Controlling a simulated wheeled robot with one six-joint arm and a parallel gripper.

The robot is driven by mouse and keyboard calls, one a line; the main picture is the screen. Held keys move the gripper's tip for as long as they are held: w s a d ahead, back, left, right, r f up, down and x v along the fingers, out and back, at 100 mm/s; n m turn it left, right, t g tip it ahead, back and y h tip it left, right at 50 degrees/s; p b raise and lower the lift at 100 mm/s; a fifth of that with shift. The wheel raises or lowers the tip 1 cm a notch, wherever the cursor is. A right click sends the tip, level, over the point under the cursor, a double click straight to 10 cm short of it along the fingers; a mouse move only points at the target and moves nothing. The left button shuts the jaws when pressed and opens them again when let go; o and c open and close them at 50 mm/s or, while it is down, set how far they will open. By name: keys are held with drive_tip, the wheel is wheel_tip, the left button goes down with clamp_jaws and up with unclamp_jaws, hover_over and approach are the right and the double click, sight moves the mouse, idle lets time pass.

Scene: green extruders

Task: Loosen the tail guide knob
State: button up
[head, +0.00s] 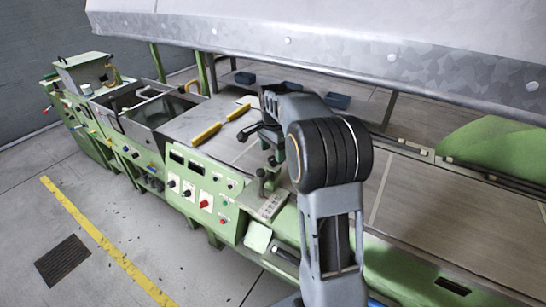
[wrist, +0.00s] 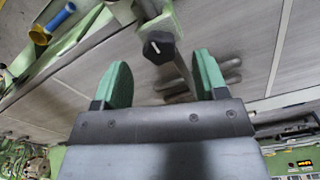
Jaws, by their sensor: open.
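In the wrist view, a black knob (wrist: 158,47) with a small pale mark on its face sits on a green bracket. My gripper (wrist: 161,66) is open, with its two green finger pads apart and nothing between them in its grip. The knob lies just beyond the fingertips, roughly midway between them. I cannot tell how far away it is or whether anything touches. In the head view my arm hangs over the green machine, and I cannot clearly make out the knob there.
A green machine with a control panel (head: 200,192) stands left of my arm. Yellow bars (head: 206,134) lie on its top. A large grey metal cover (head: 330,45) spans the upper area. Yellow and blue parts (wrist: 50,25) show left in the wrist view. Open floor lies at lower left.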

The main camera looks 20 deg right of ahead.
sight(273, 159)
drive_tip(key=shift+f, duration=1.5)
drive_tip(key=c, duration=0.9)
